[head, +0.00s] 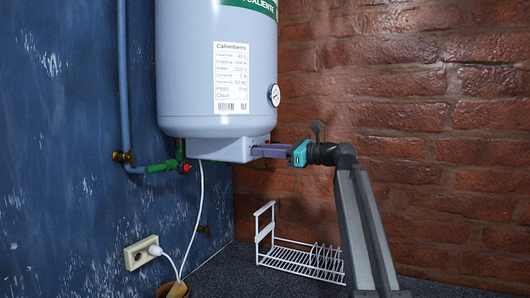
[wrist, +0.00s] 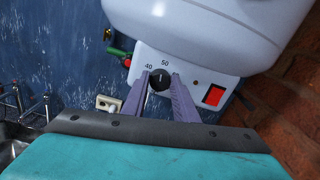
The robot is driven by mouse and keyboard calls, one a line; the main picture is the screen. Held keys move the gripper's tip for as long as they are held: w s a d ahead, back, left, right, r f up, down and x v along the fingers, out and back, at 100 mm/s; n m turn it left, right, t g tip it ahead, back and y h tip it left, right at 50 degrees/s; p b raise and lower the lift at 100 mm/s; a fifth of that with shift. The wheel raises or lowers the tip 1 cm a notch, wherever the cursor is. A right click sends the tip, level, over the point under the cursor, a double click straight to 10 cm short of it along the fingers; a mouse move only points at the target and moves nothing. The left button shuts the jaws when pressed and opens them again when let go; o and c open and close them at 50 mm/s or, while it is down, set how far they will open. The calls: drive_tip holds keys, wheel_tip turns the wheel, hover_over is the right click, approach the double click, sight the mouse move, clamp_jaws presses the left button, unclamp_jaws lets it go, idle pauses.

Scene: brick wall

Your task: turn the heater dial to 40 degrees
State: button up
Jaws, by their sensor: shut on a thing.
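The heater dial (wrist: 159,79) is a small black round knob on the pale box under the water heater (head: 218,75). Printed marks 40 and 50 stand above it in the wrist view, 40 to the upper left and 50 near the top. A thin pale line on the dial looks close to upright, but it is too small to read exactly. My gripper (wrist: 160,84) is shut on the dial, with one purple finger on each side. In the head view my gripper (head: 262,151) reaches the box from the right, and the dial is hidden.
A red switch (wrist: 214,95) sits right of the dial, with a small indicator between. A gauge (head: 274,95) is on the heater's side. A green pipe valve (head: 180,155) is at left. A white cable runs down to a socket (head: 142,253). A white dish rack (head: 300,260) stands below.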

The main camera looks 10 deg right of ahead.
drive_tip(key=shift+s+f+n+b, duration=0.1)
drive_tip(key=shift+n+b, duration=0.9)
drive_tip(key=shift+n, duration=1.45)
drive_tip(key=shift+s+n+b, duration=0.1)
drive_tip(key=shift+n+b, duration=0.85)
drive_tip(key=shift+n, duration=1.5)
drive_tip(key=shift+a, duration=0.1)
drive_tip(key=o, duration=1)
drive_tip(key=b+v, duration=0.2)
drive_tip(key=v, duration=1.1)
drive_tip(key=shift+s+d+b, duration=0.2)
drive_tip(key=shift+d+b, duration=0.15)
drive_tip(key=shift+d, duration=0.05)
